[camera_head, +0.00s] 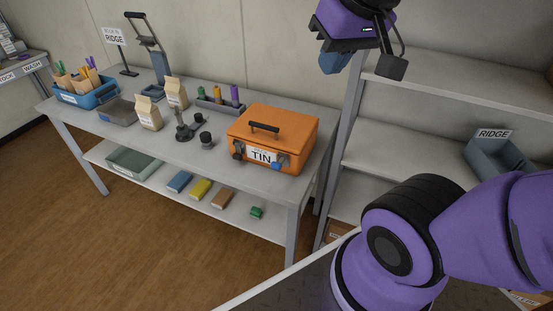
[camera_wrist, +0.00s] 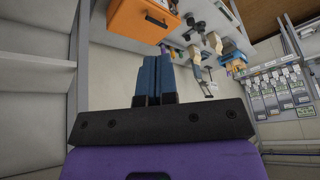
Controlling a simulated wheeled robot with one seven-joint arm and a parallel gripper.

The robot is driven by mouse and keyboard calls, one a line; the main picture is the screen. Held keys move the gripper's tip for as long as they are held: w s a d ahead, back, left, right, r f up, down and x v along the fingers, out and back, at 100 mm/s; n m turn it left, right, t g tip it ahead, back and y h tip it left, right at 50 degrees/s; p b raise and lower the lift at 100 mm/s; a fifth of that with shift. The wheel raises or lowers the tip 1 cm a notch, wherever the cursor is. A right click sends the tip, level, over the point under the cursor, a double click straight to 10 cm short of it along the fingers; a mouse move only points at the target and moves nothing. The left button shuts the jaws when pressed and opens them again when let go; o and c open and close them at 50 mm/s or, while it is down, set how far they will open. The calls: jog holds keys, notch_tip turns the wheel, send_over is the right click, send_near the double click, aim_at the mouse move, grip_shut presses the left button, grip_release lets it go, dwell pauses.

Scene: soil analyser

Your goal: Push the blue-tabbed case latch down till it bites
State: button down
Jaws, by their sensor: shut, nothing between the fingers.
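The orange case (camera_head: 285,123) labelled TIN stands shut at the right end of the grey table, with a dark handle on its lid. On its front, right of the label, is the blue-tabbed latch (camera_head: 277,164); whether it is up or down is too small to tell. A dark latch (camera_head: 238,150) is on the left of the front. My gripper (camera_head: 333,65) is up at the top of the head view, well apart from the case, its blue fingers shut and empty. In the wrist view the fingers (camera_wrist: 158,62) are together, and part of the case (camera_wrist: 135,22) shows beyond them.
The table (camera_head: 180,155) also carries paper bags (camera_head: 149,113), a blue bin (camera_head: 88,92), a pen rack (camera_head: 220,105) and a dark press (camera_head: 155,55). The case front faces open floor.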

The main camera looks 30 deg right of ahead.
jog(key=w+f+m+g, duration=0.2)
jog(key=w+f+m, duration=0.2)
jog(key=w+f, duration=0.55)
jog(key=m+g, duration=0.3)
jog(key=m, duration=0.3)
send_over(276, 164)
notch_tip(276, 164, down, 14)
jog(key=shift+f, duration=0.15)
notch_tip(276, 164, down, 14)
jog(key=shift+r, duration=0.1)
jog(key=shift+f+h, duration=0.2)
jog(key=shift+h, duration=0.2)
